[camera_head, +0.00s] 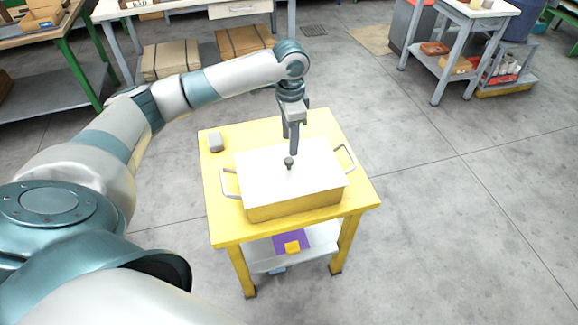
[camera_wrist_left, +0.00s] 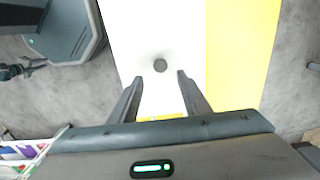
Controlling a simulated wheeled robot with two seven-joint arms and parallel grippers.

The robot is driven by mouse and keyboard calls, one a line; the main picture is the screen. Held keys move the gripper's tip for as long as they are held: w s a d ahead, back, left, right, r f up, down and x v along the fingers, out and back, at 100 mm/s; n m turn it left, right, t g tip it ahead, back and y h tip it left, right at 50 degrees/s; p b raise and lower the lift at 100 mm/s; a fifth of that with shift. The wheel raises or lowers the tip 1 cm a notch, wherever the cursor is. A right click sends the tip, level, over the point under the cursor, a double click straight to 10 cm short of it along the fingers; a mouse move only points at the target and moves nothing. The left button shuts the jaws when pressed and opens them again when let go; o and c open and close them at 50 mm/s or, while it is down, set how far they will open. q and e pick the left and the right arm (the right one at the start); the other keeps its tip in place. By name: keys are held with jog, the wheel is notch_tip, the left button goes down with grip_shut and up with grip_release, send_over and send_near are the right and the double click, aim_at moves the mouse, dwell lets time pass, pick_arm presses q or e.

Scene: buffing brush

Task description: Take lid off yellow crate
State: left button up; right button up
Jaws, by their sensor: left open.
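A yellow crate (camera_head: 295,207) with a handle at each end stands on a yellow table (camera_head: 222,228). A flat white lid (camera_head: 265,178) covers its top. The lid has a small dark knob (camera_head: 289,161) near its middle. My left gripper (camera_head: 291,146) points down just above the knob. In the left wrist view the gripper (camera_wrist_left: 155,88) is open, with nothing between its fingers. The knob (camera_wrist_left: 160,65) shows there just ahead of the fingertips, apart from them. My right gripper is not in view.
A purple item with a yellow block (camera_head: 291,247) lies on the lower shelf. Other workbenches stand at the back. The floor around the table is clear.

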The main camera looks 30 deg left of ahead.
aim_at(289, 159)
pick_arm(q)
jog(key=shift+f+p, duration=0.35)
jog(key=shift+f, duration=1.7)
jog(key=shift+s+f+p, duration=0.1)
jog(key=shift+f+p, duration=0.45)
jog(key=shift+f, duration=0.1)
jog(key=shift+a+f+p, duration=0.15)
jog(key=shift+f+p, duration=0.35)
jog(key=shift+f, duration=1.45)
jog(key=shift+c, duration=0.6)
grip_shut()
